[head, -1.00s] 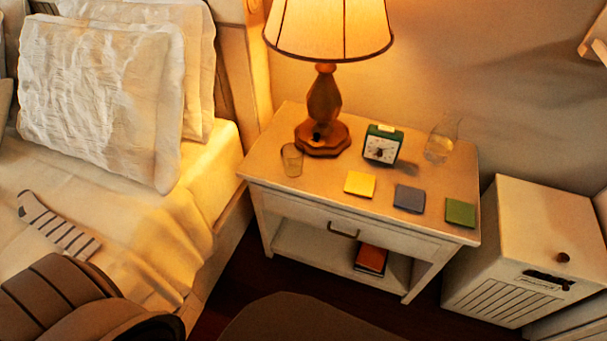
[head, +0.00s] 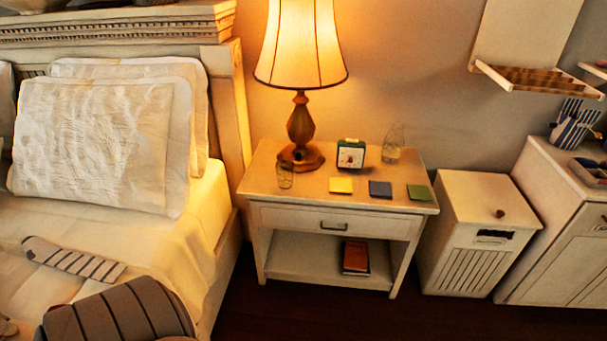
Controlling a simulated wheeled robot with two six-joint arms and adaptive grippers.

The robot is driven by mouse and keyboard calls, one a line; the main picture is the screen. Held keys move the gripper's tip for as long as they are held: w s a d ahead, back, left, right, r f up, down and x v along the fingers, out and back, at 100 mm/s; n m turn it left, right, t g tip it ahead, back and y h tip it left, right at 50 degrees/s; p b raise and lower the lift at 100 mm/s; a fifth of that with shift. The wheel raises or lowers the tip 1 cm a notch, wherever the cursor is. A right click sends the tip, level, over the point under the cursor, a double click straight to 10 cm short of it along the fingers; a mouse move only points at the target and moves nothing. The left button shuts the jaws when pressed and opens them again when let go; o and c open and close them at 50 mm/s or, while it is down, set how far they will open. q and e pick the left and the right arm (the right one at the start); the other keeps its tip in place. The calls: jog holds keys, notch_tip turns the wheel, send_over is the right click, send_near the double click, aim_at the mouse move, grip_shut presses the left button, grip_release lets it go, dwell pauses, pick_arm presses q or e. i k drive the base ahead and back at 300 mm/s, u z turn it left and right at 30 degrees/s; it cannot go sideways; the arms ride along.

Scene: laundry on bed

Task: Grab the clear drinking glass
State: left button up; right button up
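The clear drinking glass (head: 285,176) stands upright on the nightstand (head: 262,187), near its left side and just in front of the lamp base. A clear glass carafe or bottle (head: 391,150) stands farther back on the right of the same top. Neither of my grippers shows in the head view.
On the nightstand are a lit lamp (head: 302,130), a green clock (head: 351,154) and yellow (head: 341,186), blue (head: 380,189) and green (head: 419,192) coasters. A bed (head: 160,245) is at left, a white bin (head: 480,225) and cabinet (head: 565,235) at right. Dark floor is in front.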

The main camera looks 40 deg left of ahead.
aim_at(285, 169)
jog(key=z, duration=0.3)
jog(key=i, duration=1.3)
jog(key=u, duration=0.55)
jog(key=i, duration=0.75)
jog(key=u, duration=0.9)
